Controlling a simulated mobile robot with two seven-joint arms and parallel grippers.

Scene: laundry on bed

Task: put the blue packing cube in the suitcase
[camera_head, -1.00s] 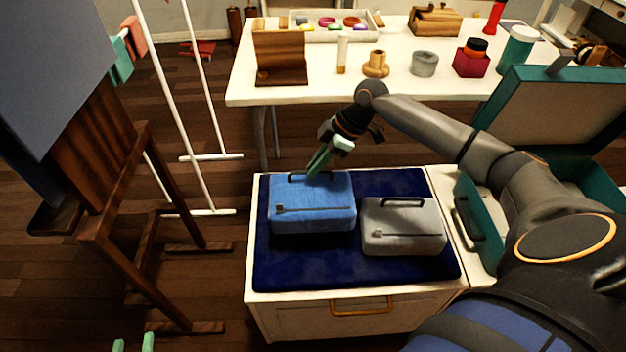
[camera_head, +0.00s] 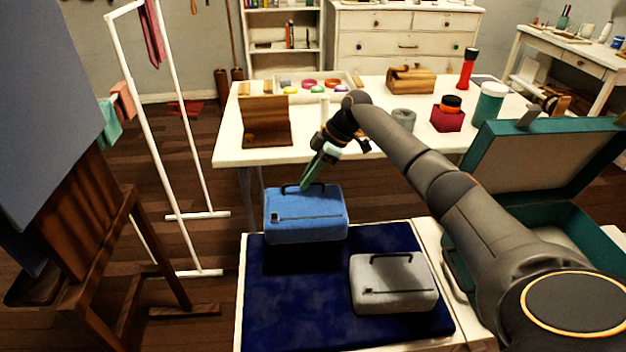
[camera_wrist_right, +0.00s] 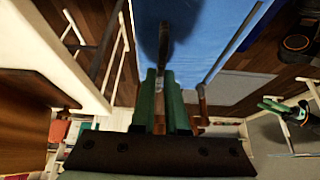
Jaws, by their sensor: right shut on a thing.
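The blue packing cube (camera_head: 306,222) hangs by its dark top handle from my right gripper (camera_head: 308,184), above the far left of the navy mat. A shadow lies on the mat below it. In the right wrist view, my right gripper's green fingers (camera_wrist_right: 165,100) are closed on the handle, and the cube's blue face (camera_wrist_right: 230,35) fills the top. The teal suitcase (camera_head: 575,232) stands open at the right, lid raised; my right arm hides part of it. My left gripper (camera_wrist_right: 284,108) appears at the right of the wrist view, its green fingers apart and empty.
A grey packing cube (camera_head: 393,284) lies on the navy mat (camera_head: 300,310). A white table (camera_head: 228,150) with several items stands behind. A white rack (camera_head: 172,110) and a wooden easel (camera_head: 100,255) stand at the left. The mat's left part is clear.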

